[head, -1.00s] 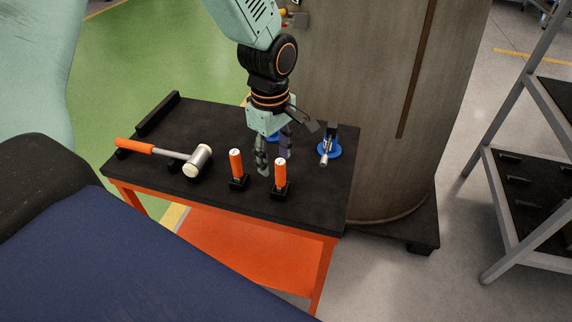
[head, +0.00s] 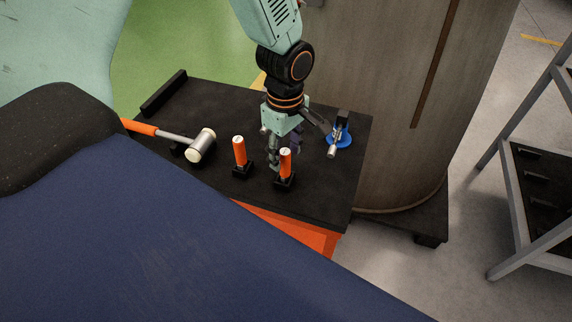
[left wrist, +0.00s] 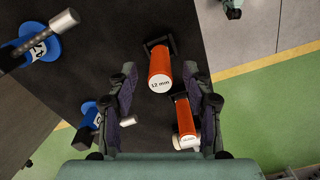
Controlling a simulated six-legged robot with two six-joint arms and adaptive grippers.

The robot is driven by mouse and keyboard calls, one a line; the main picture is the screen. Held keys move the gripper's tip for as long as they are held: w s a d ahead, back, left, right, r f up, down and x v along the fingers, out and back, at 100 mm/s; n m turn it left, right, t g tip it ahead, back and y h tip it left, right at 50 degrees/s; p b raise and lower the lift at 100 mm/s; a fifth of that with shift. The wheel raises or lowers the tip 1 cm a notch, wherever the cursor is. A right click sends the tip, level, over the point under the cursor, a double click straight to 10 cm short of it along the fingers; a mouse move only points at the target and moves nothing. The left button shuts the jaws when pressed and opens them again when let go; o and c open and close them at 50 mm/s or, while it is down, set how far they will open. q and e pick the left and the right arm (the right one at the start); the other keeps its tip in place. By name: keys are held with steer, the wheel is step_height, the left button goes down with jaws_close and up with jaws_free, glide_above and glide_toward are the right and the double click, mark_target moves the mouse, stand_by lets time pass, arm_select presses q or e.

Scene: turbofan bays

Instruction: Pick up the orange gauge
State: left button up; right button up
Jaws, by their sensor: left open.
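Two orange gauges with white tops stand upright in black holders on the black table top. The left one (head: 239,151) and the right one (head: 285,163) show in the head view. My left gripper (head: 284,152) is open and points down just behind the right gauge. In the left wrist view, one gauge marked 12 mm (left wrist: 160,72) appears between the open fingers, and a second gauge (left wrist: 184,118) sits lower, near the right finger. I cannot tell whether a finger touches a gauge. My right gripper is not in view.
A mallet (head: 176,138) lies to the left on the table (head: 227,205). A blue-based tool (head: 338,137) stands to the right. Another blue-based tool (left wrist: 89,112) shows in the left wrist view. A big grey-brown cylinder (head: 390,110) stands behind; a rack (head: 530,190) is at right.

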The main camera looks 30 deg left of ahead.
mark_target(285, 168)
arm_select(q)
steer(key=shift+s+d+f, duration=0.15)
steer(key=shift+d+f, duration=0.05)
steer(key=shift+f, duration=0.2)
steer(key=shift+s+d+f, duration=0.15)
steer(key=shift+d+f, duration=0.05)
steer(key=shift+f, duration=0.2)
steer(key=shift+w+a+f, duration=0.4)
steer(key=shift+a+f, duration=0.1)
steer(key=shift+a, duration=0.2)
steer(key=shift+c, duration=0.5)
steer(key=shift+s+d+r, duration=0.25)
steer(key=shift+d+r, duration=0.1)
steer(key=shift+d, duration=0.2)
steer(key=c, duration=0.5)
steer(key=shift+w+a+f, duration=0.1)
steer(key=shift+a+f, duration=0.1)
steer(key=shift+a, duration=0.15)
steer(key=c, duration=0.4)
jaws_close()
steer(key=shift+d, duration=0.15)
